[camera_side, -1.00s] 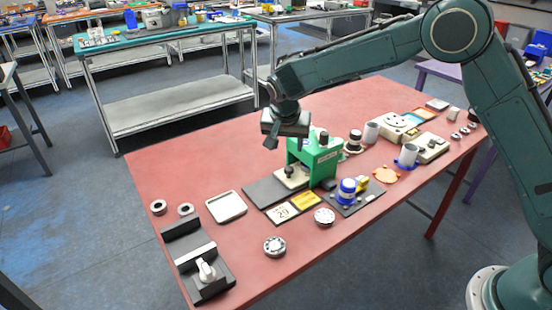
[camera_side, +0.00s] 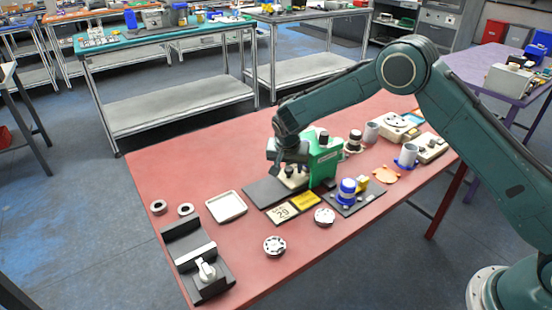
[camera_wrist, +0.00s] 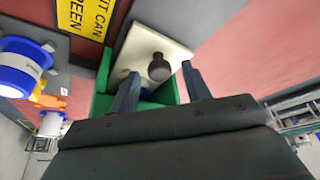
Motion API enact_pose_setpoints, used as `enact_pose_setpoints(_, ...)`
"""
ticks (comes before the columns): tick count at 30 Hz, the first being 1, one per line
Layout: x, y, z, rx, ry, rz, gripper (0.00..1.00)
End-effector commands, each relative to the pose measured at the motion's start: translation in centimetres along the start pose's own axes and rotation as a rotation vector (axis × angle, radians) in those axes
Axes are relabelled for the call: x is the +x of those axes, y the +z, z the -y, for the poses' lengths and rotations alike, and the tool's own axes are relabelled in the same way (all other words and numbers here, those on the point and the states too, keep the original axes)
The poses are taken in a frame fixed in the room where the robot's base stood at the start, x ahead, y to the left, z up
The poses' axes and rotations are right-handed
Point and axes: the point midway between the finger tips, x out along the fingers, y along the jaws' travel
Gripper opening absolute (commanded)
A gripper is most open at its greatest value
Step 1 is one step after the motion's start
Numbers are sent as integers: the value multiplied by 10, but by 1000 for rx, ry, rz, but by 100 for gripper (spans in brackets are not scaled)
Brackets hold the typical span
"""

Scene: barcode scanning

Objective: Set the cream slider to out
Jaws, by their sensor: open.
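The cream slider (camera_wrist: 150,48) is a flat cream plate with a dark round knob (camera_wrist: 159,68), seen in the wrist view in the green scanner stand (camera_wrist: 103,80). In the side view the cream slider (camera_side: 291,181) shows in front of the green stand (camera_side: 325,158), on a dark base plate (camera_side: 262,192). My gripper (camera_side: 290,168) is low over the slider, beside the green stand. In the wrist view my gripper (camera_wrist: 160,85) is open, with one finger on each side of the knob's near end. I cannot tell whether a finger touches it.
A yellow sign (camera_side: 306,200) and a card marked 29 (camera_side: 283,212) lie in front of the stand. A blue-and-white item (camera_side: 348,192) is to the right. A white tray (camera_side: 226,206) stands left; the red table around it is mostly clear.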

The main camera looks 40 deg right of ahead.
Motion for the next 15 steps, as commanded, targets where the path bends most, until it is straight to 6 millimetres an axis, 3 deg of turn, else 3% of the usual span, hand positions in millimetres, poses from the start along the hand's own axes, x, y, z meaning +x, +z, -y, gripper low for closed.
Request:
enact_pose_setpoints(9,2,0,0,0,0,0,46)
enact_pose_setpoints(15,2,0,0,0,0,0,6)
